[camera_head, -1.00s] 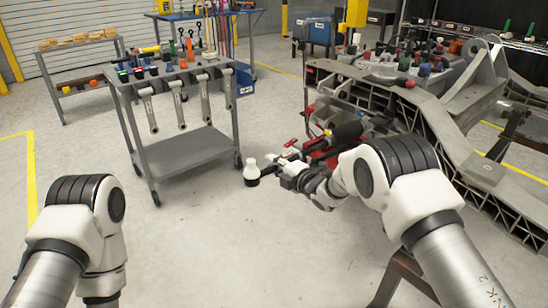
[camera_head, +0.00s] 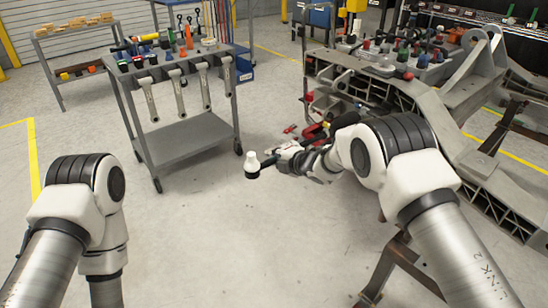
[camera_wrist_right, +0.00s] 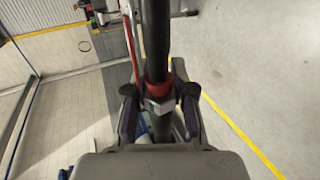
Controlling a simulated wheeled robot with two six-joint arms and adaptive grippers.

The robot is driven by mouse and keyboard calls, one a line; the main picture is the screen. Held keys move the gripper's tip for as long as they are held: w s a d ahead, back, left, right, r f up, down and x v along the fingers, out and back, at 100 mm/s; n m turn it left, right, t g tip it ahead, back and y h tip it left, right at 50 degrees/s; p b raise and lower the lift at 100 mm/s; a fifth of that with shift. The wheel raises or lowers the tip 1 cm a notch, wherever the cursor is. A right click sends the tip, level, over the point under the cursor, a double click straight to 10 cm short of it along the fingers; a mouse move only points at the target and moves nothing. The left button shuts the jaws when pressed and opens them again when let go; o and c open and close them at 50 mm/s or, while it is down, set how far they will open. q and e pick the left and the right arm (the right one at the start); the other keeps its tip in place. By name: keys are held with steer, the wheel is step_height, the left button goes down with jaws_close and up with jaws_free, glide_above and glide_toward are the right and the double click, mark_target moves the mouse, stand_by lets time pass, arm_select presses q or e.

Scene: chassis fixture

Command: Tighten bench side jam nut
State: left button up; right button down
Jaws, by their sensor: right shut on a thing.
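My right gripper (camera_head: 284,158) is shut on a long dark tool (camera_wrist_right: 156,45). In the right wrist view the tool runs between the two fingers (camera_wrist_right: 160,103), with a red band and a silver hex-shaped collar near the grip. In the head view a white, bottle-shaped end (camera_head: 252,162) with a black base shows left of this gripper, over open floor. The grey chassis (camera_head: 445,125) stands at the right, behind my right arm. I cannot make out the jam nut. My left arm is at the left, but its gripper is outside the frame.
A grey tool cart (camera_head: 190,137) with several hanging wrenches (camera_head: 205,85) stands left of centre. A shelf unit (camera_head: 80,47) is behind it. A brown metal stand (camera_head: 385,268) is below my right arm. The floor between my arms is clear.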

steer(key=c, duration=1.2)
jaws_free()
steer(key=shift+r, duration=0.15)
steer(key=shift+c, duration=0.2)
steer(key=v, duration=1.2)
